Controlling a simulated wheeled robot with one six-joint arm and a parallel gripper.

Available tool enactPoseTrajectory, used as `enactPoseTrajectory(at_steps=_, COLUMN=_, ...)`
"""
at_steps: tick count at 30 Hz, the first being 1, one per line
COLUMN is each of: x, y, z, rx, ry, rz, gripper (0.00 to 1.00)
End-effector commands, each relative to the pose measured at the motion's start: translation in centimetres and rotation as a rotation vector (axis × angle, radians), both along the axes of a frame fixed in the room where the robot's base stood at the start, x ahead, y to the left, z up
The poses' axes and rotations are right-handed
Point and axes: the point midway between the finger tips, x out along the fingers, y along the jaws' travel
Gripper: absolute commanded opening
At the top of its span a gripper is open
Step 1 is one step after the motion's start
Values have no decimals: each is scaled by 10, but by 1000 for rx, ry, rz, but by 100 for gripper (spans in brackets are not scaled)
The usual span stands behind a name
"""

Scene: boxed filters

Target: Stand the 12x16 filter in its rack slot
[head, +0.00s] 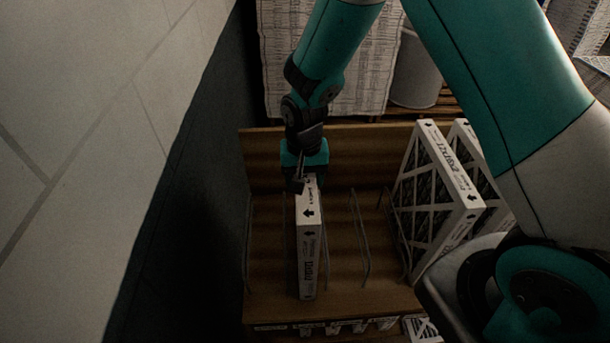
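A white-framed filter (308,248) stands upright in the wooden rack (345,297), between thin wire dividers left of the middle. Print and black arrows show on its narrow edges, but the size is too small to read surely. My gripper (305,183) is at the filter's far top end, its fingers reaching down at the frame's edge. The dark fingers are small and partly hidden, so I cannot tell whether they are closed on the frame.
Larger white filters (436,190) with lattice faces stand at the rack's right. A wire divider (361,238) stands in the bare space between. A wall (110,130) runs close along the left. A grey bin (416,70) is behind. More filters show below the rack's front edge.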

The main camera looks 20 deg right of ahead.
Motion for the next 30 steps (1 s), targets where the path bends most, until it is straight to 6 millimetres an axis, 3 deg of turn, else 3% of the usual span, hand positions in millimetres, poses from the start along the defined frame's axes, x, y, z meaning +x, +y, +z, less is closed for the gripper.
enactPoseTrajectory(at_steps=14, x=1, y=1, z=10, rx=1, ry=-3, rz=0, gripper=73)
enactPoseTrajectory(at_steps=30, x=1, y=0, z=109, rx=1, ry=-4, rz=0, gripper=73)
